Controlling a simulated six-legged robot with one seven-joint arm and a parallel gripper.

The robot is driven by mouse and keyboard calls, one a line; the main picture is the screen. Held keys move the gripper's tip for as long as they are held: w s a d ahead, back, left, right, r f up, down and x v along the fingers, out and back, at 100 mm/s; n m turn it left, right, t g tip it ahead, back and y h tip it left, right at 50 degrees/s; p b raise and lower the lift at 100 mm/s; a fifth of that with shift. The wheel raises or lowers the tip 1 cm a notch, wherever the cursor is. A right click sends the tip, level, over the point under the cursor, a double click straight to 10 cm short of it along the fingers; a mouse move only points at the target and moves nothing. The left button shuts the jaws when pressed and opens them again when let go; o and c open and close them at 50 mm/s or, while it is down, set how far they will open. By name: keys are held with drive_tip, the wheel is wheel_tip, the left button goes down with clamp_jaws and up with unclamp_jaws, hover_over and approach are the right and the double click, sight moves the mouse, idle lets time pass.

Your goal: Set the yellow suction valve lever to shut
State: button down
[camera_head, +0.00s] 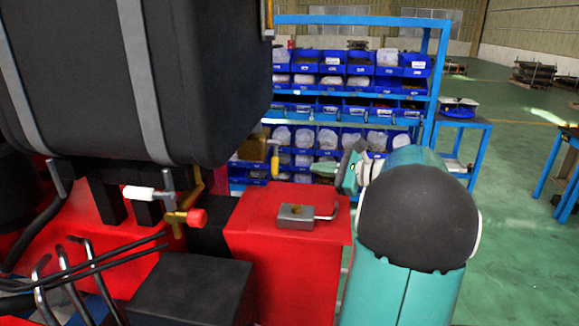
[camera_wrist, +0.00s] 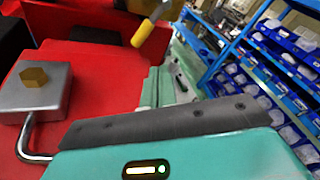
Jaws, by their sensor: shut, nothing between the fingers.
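The yellow suction valve lever (camera_head: 275,165) hangs down beside the black tank, above the far edge of the red housing, in the head view. In the wrist view the lever (camera_wrist: 143,33) shows at the top, with a yellow grip on a metal stem, tilted down to the left. Its pivot is hard to make out. My teal gripper (camera_head: 348,178) is to the right of the lever, apart from it, above the right side of the red housing. The gripper is shut and empty. Its large teal and dark finger fills the bottom of the wrist view.
A grey metal block (camera_head: 296,216) with a brass hex and a bent rod sits on the red housing (camera_head: 270,260). A white-handled lever (camera_head: 140,193) and a red knob (camera_head: 197,217) are at left below the black tank (camera_head: 220,80). A blue shelf (camera_head: 436,70) with bins stands behind.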

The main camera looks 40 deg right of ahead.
sight(275, 157)
drive_tip(key=n, duration=0.1)
drive_tip(key=n+h, duration=0.1)
drive_tip(key=n, duration=0.1)
drive_tip(key=shift+w+d+n, duration=0.15)
drive_tip(key=shift+w+n, duration=0.05)
drive_tip(key=shift+n, duration=0.1)
drive_tip(key=shift+w+d+f+n+h, duration=0.1)
drive_tip(key=shift+n+h, duration=0.25)
drive_tip(key=shift+n, duration=0.25)
drive_tip(key=shift+d+f+n+h, duration=0.1)
drive_tip(key=shift+n+h, duration=0.25)
drive_tip(key=shift+n, duration=0.25)
drive_tip(key=w+a, duration=0.1)
drive_tip(key=w, duration=0.1)
drive_tip(key=w+a, duration=0.2)
drive_tip(key=w, duration=0.1)
drive_tip(key=w+a, duration=0.1)
drive_tip(key=w, duration=0.2)
drive_tip(key=shift+a+f, duration=0.2)
drive_tip(key=shift+f, duration=0.05)
drive_tip(key=shift+w+a, duration=0.15)
drive_tip(key=shift+s+a+r, duration=0.1)
drive_tip(key=shift+s+a, duration=0.1)
drive_tip(key=shift+w, duration=0.15)
